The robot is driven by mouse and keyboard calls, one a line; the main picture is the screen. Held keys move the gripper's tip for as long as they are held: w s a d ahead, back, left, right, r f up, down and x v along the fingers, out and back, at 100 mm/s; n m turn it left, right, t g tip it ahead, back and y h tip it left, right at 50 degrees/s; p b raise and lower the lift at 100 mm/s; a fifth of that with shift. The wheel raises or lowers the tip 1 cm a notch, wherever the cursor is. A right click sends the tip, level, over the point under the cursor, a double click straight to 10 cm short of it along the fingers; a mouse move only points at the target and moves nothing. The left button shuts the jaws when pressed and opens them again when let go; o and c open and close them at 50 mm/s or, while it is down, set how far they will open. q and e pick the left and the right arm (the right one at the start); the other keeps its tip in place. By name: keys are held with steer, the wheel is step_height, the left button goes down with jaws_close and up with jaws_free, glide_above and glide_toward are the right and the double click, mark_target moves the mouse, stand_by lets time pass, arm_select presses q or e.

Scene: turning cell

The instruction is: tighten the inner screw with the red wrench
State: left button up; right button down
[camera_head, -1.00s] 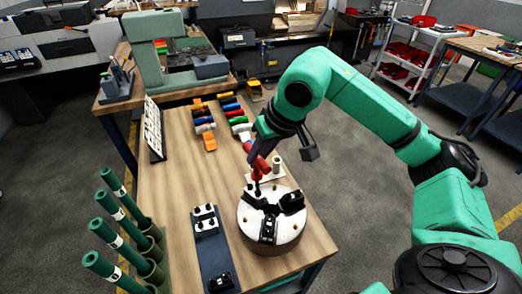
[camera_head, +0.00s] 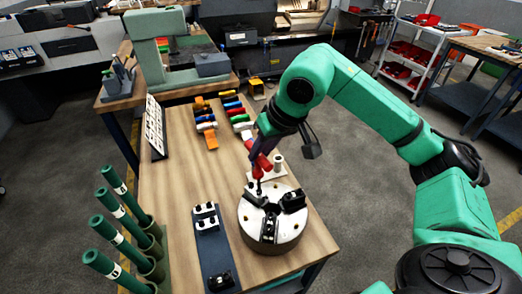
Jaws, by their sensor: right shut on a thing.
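The red wrench (camera_head: 261,163) is held upright by my right gripper (camera_head: 262,148), which is shut on it. The wrench's dark shaft points down at the upper-left jaw of the round chuck (camera_head: 272,237). Its tip is at or just above a screw of that jaw; I cannot tell whether it is seated. The chuck has a white face with several black jaws and sits near the right front edge of the wooden table. The inner screw itself is hidden or too small to make out. My left gripper is not in view.
A dark plate (camera_head: 214,255) with spare jaws lies left of the chuck. Green tubes (camera_head: 110,225) stand in holders at the left. Coloured handles (camera_head: 203,120) lie at the back. A small pale post (camera_head: 278,163) stands beside the wrench. The table's middle (camera_head: 180,170) is clear.

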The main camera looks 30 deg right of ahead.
steer(key=shift+f+b, duration=0.55)
steer(key=shift+f, duration=0.05)
stand_by(0.6)
